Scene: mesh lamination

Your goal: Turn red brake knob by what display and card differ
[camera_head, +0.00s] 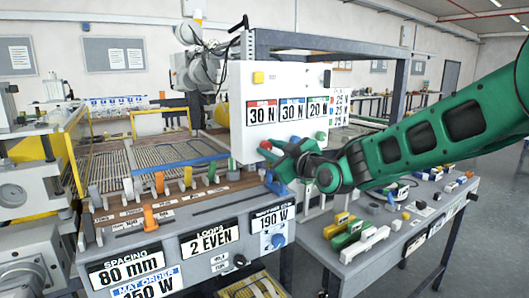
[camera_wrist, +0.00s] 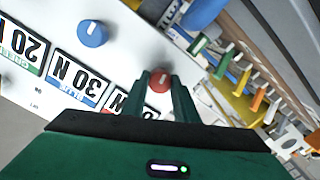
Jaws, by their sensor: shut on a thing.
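The white brake panel (camera_head: 285,85) carries three displays. The red-marked display (camera_head: 261,112) reads 30 N, the blue-marked one (camera_head: 292,110) 30 N and the green-marked one (camera_head: 318,109) 20 N. Below them are a red knob (camera_head: 265,145), a blue knob (camera_head: 295,139) and a green knob (camera_head: 321,135). A small card (camera_head: 341,107) at the panel's right side has several lines, too small to read surely. My gripper (camera_head: 271,149) is shut on the red knob; the wrist view shows the red knob (camera_wrist: 160,79) between both fingers, with the blue knob (camera_wrist: 92,33) beside them.
A bench (camera_head: 400,225) with coloured blocks stands under my arm.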

